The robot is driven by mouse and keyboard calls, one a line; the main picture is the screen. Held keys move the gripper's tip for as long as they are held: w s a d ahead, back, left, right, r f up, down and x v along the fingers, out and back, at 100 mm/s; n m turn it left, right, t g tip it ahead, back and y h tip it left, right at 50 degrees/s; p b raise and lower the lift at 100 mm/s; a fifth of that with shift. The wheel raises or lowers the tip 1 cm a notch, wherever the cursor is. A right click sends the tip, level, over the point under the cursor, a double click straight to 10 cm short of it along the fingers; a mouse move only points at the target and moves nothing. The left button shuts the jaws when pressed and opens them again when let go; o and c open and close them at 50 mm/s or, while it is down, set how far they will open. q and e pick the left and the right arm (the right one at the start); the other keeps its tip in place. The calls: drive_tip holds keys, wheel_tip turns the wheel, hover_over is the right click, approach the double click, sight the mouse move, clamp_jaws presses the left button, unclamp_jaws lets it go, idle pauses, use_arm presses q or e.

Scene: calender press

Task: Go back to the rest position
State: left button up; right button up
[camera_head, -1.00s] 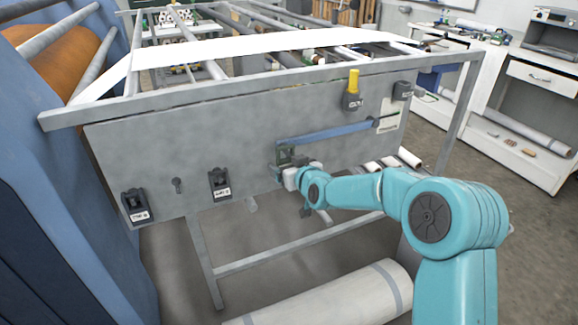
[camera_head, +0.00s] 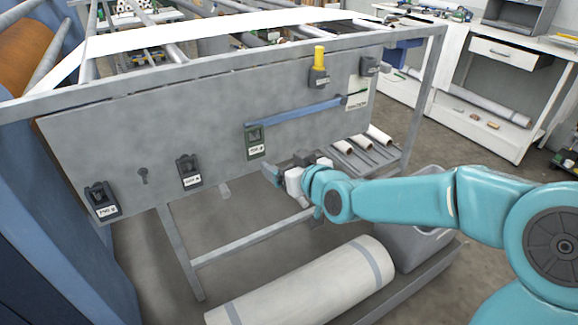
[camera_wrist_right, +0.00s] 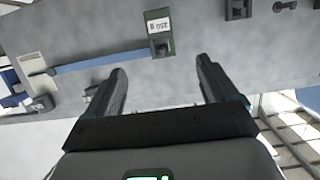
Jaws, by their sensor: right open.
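My right gripper (camera_head: 282,170) is in front of the grey machine panel (camera_head: 110,140), just below and to the right of a green labelled switch box (camera_head: 255,142). In the right wrist view, the gripper (camera_wrist_right: 157,85) has its two dark fingers apart with nothing between them. The green box (camera_wrist_right: 159,32) shows there beyond the fingertips, clear of them, with a blue bar (camera_wrist_right: 100,62) running from it. My teal right arm comes in from the right. My left gripper is not in view.
Black switch boxes (camera_head: 102,202) (camera_head: 190,171) and a yellow-topped control (camera_head: 319,66) are on the panel. A grey bin (camera_head: 415,245) stands under my right arm. A white bench (camera_head: 490,125) is at the back right.

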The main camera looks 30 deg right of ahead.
drive_tip(key=s+a+f+n+g+y+p, duration=0.1)
drive_tip(key=a+f+g+p, duration=0.15)
drive_tip(key=a+f, duration=0.45)
drive_tip(key=s+a+f+g+y+p, duration=0.2)
drive_tip(key=f+g, duration=0.1)
drive_tip(key=f, duration=0.9)
drive_tip(key=s+a+f+m+g+y+p, duration=0.1)
drive_tip(key=s+a+f+g, duration=0.3)
drive_tip(key=s+f, duration=0.3)
drive_tip(key=s+a+f+m+g, duration=0.1)
drive_tip(key=s+a+f+g, duration=0.3)
drive_tip(key=s, duration=1)
wheel_tip(320, 180, down, 4)
drive_tip(key=shift+s+a+f+g+y+p, duration=0.3)
drive_tip(key=shift+a+g+y+p, duration=0.1)
drive_tip(key=shift+a, duration=0.85)
drive_tip(key=shift+d+m, duration=0.1)
drive_tip(key=shift+m, duration=0.2)
